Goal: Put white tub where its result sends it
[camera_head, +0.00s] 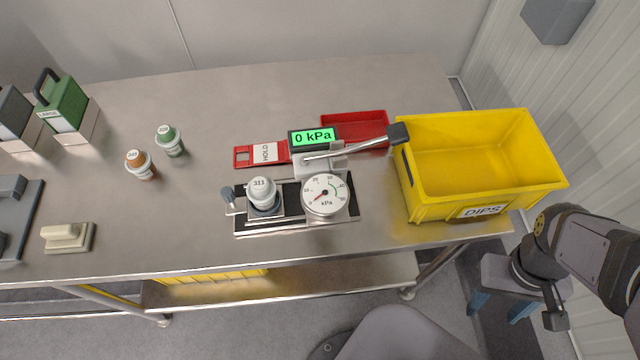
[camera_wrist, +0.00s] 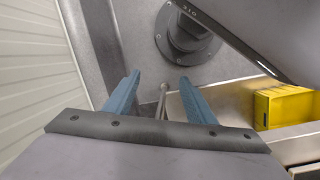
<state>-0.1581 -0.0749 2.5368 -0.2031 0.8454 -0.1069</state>
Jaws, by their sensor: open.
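The white tub (camera_head: 262,190), marked 313, stands upright in the holder of a test rig (camera_head: 296,224). The rig's round kPa dial (camera_head: 325,194) has its needle at the low left. Its green display (camera_head: 315,137) reads 0 kPa. A lever (camera_head: 360,146) with a dark knob sticks out to the right. A yellow bin (camera_head: 485,205) labelled DIPS stands to the right, and a red tray (camera_head: 265,154) labelled HOLD lies behind the tub. My gripper (camera_head: 500,306) is open and empty, low beyond the table's front edge; its blue fingers (camera_wrist: 160,84) are apart in the wrist view.
Green (camera_head: 64,104) and grey blocks with handles stand at the far left. A beige block (camera_head: 67,237) sits near the front edge. The table's back middle is clear.

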